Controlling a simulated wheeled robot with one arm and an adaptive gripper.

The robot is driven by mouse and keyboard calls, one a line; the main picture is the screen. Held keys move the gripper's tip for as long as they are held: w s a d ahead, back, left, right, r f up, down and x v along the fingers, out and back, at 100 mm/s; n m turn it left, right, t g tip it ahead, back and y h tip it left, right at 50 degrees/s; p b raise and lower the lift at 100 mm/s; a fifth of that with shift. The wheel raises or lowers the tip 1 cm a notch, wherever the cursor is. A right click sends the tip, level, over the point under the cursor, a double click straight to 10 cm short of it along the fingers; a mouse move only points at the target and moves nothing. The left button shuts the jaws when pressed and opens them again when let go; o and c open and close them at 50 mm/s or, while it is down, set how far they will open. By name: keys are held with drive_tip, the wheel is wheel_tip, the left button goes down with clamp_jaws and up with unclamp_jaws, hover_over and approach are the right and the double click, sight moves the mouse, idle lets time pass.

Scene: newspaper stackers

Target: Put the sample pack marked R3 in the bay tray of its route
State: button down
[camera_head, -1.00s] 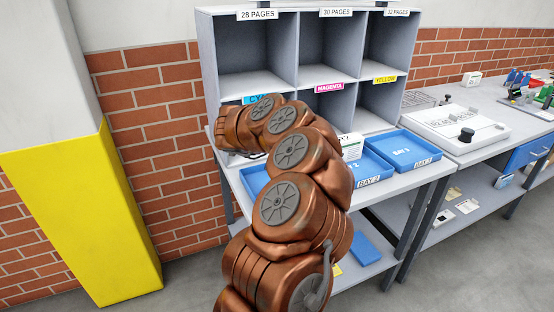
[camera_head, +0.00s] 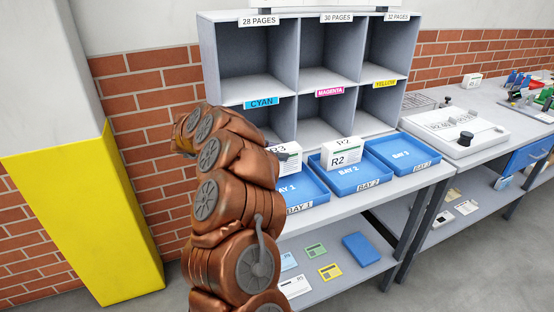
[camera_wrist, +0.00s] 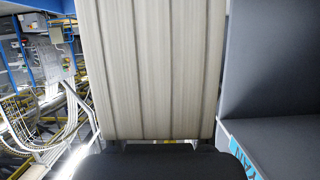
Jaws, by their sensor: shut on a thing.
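The white pack marked R3 (camera_head: 289,156) shows partly behind my arm in the head view, at the back of the blue bay 1 tray (camera_head: 312,201); whether it touches the tray is hidden. In the wrist view my dark gripper (camera_wrist: 160,160) is shut on a large pale block with vertical grooves (camera_wrist: 152,70), which I take to be this pack. Its mark does not show there. My arm hides the grip in the head view. The pack marked R2 (camera_head: 341,156) is in the bay 2 tray (camera_head: 372,178). The bay 3 tray (camera_head: 405,160) looks empty.
A grey rack (camera_head: 290,72) stands behind the trays, with cyan, magenta and yellow labels. Its visible compartments look empty. The lower shelf (camera_head: 335,290) carries cards and a blue block (camera_head: 360,249). A yellow and white pillar (camera_head: 85,220) stands at the left.

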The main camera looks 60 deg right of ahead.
drive_tip(key=shift+f, duration=1.45)
drive_tip(key=shift+p, duration=0.3)
drive_tip(key=shift+c, duration=2)
unclamp_jaws()
drive_tip(key=shift+f, duration=0.15)
drive_tip(key=b+v, duration=0.2)
drive_tip(key=v, duration=1)
